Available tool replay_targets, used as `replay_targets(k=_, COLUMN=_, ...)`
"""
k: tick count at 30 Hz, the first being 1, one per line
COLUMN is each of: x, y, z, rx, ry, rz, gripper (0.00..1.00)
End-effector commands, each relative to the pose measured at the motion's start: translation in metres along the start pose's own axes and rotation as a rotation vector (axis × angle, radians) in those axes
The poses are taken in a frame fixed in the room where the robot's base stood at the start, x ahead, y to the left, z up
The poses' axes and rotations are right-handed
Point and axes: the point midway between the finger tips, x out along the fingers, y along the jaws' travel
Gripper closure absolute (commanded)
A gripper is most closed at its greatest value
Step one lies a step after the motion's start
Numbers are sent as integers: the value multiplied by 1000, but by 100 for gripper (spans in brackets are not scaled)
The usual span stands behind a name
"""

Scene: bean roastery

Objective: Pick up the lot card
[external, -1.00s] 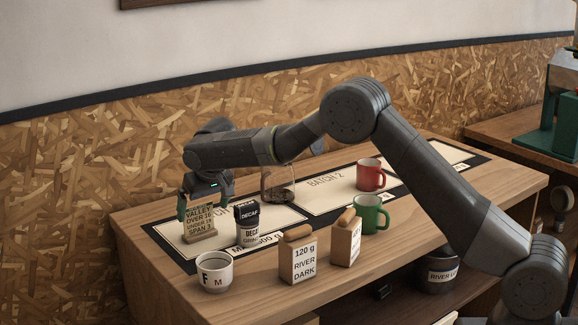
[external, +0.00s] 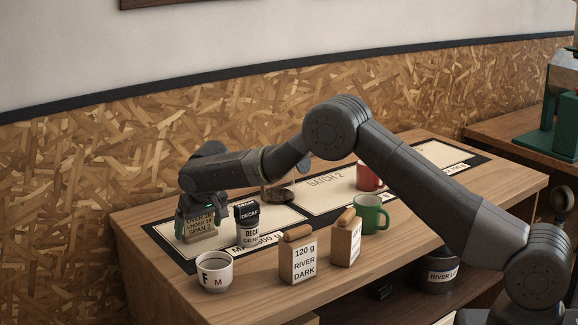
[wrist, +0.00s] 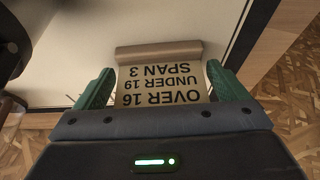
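The lot card (external: 200,222) is a tan upright card with black print, such as "OVER 16" and "SPAN 3", on a thicker foot, at the left of the table. In the wrist view the card (wrist: 160,88) fills the space between the fingers, its print upside down. My gripper (external: 201,226) is lowered over it, hiding its top lines. In the wrist view my gripper (wrist: 159,68) has one green finger beside each side edge of the card. The fingers are apart, with slim gaps showing near the tips; contact lower down cannot be told.
A black decaf tin (external: 248,222) stands close right of my gripper. A white mug (external: 214,272), a "RIVER DARK" pack (external: 298,262) and another pack (external: 346,240) stand in front. A green mug (external: 371,213), a red mug (external: 367,176) and a glass vessel (external: 278,190) are farther right.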

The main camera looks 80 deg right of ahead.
Motion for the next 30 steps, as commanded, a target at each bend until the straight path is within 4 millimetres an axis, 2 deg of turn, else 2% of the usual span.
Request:
replay_targets(k=1, x=0, y=0, z=0, rx=0, ry=0, rz=0, gripper=18)
replay_targets(k=5, x=0, y=0, z=0, rx=0, ry=0, rz=0, gripper=42)
replay_targets(k=12, x=-1, y=0, z=0, rx=0, ry=1, rz=0, gripper=42)
replay_targets(k=16, x=-10, y=0, z=-5, rx=1, ry=4, rz=-2, gripper=42)
replay_targets(k=27, x=-75, y=0, z=-32, rx=1, ry=4, rz=-2, gripper=42)
replay_targets(k=30, x=-85, y=0, z=-36, rx=1, ry=2, rz=-1, gripper=42)
